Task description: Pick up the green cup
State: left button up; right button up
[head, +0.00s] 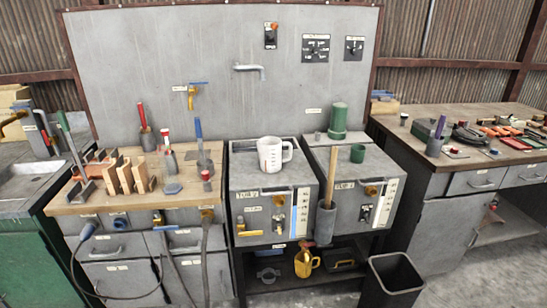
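Neither of my grippers shows in the head view.
A white measuring jug (270,154) stands on the left tub unit (245,180). A wooden handle (331,178) rises from a grey holder (325,222) in front of the right unit. A black bin (393,276) stands on the floor. Workbenches with tools flank both sides.

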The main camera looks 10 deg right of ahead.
aim_at(357, 154)
jog(key=z, duration=0.45)
jog(key=i, duration=0.45)
jog(key=z, duration=0.85)
jog(key=i, duration=1.6)
jog(key=u, duration=0.9)
